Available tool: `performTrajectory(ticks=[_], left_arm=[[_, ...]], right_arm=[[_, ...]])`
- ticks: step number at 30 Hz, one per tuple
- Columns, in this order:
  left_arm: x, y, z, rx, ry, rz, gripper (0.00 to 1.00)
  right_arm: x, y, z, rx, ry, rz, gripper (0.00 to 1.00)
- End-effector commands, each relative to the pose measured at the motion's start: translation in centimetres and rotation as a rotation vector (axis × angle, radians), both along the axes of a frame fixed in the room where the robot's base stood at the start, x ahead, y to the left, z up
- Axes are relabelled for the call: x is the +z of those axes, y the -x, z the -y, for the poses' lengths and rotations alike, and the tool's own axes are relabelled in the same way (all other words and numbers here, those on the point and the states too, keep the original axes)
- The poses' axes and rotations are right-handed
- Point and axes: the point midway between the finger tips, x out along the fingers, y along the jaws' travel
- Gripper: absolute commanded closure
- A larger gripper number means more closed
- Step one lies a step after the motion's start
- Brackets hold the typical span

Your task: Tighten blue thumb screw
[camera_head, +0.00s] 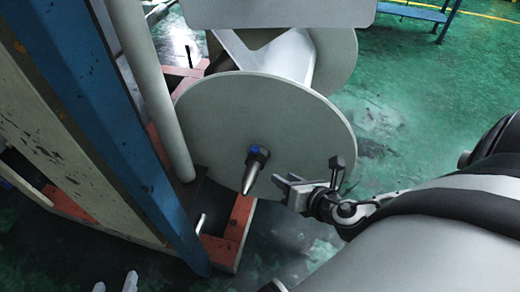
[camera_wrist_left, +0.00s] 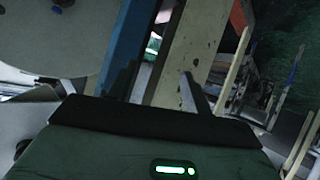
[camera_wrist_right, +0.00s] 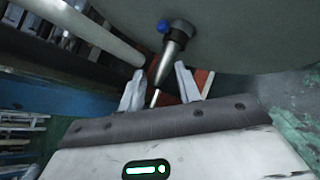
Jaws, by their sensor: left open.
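The blue thumb screw (camera_head: 254,149) sits on the dark collar of a tapered metal spindle (camera_head: 251,176) at the centre of a large grey disc (camera_head: 230,115). In the right wrist view, the screw (camera_wrist_right: 163,26) is on the collar's left side, beyond the fingertips. My right gripper (camera_head: 286,187) is just right of the spindle tip, with nothing gripped. Its fingers (camera_wrist_right: 160,86) stand apart, with the tip showing between them. My left gripper (camera_head: 115,284) shows only its fingertips at the bottom left; its fingers (camera_wrist_left: 160,85) are apart and empty.
A blue post (camera_head: 120,120), a beige panel (camera_head: 60,110) and a grey pole (camera_head: 160,85) stand left of the disc. A red base frame (camera_head: 238,218) lies below. Green floor (camera_head: 420,90) is open at right.

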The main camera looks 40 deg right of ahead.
Motion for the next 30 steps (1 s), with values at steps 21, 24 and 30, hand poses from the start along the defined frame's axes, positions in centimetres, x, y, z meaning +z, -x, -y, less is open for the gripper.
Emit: performTrajectory(ticks=[21, 24, 30], left_arm=[[-3.6, -0.3, 0.6, -0.030, 0.004, -0.038, 0.51], [-4.4, -0.4, 0.8, -0.034, 0.007, -0.050, 0.51], [-5.5, -0.5, 1.1, -0.043, 0.011, -0.072, 0.51]], right_arm=[[-3.0, -8.5, 2.5, 0.258, 0.433, 0.099, 0.66], [-3.9, -10.4, 2.5, 0.257, 0.434, 0.098, 0.66], [-5.2, -13.5, 2.3, 0.258, 0.434, 0.097, 0.66]])
